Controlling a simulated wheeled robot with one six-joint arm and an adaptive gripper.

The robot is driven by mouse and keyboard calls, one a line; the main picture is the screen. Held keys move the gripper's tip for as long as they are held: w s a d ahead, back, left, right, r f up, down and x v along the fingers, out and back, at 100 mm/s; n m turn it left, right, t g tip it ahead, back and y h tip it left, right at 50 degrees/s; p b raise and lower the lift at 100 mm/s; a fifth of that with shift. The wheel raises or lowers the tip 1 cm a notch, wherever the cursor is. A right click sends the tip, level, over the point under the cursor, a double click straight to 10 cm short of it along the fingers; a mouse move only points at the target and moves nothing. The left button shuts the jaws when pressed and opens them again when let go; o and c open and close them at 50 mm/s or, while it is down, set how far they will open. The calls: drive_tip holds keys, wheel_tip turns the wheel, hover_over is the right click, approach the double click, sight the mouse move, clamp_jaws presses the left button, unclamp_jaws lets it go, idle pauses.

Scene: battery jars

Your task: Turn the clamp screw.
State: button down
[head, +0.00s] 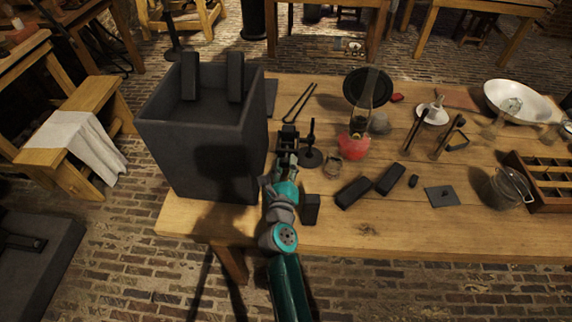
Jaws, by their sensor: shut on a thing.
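A small dark stand (311,155) with a round base and an upright post stands on the wooden table, just right of my gripper. My gripper (288,138) is at the end of my teal and grey arm, over the table between the large dark box and the stand. Its jaws are shut on a small dark thing, which I take to be the clamp screw, but it is too small and dark here to make out clearly. The fingers and my wrist hide most of it. I cannot tell how far the screw is turned.
A large dark open box (200,150) stands close on the left. Dark blocks (353,192) lie to the right, near a glass jar (333,165) and a red-based glass vessel (355,146). Tongs (299,103) lie behind. The table's front right (400,232) is clear.

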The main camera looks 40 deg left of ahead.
drive_tip(key=c, duration=0.7)
unclamp_jaws()
drive_tip(key=shift+c, duration=0.2)
drive_tip(key=v, duration=1.2)
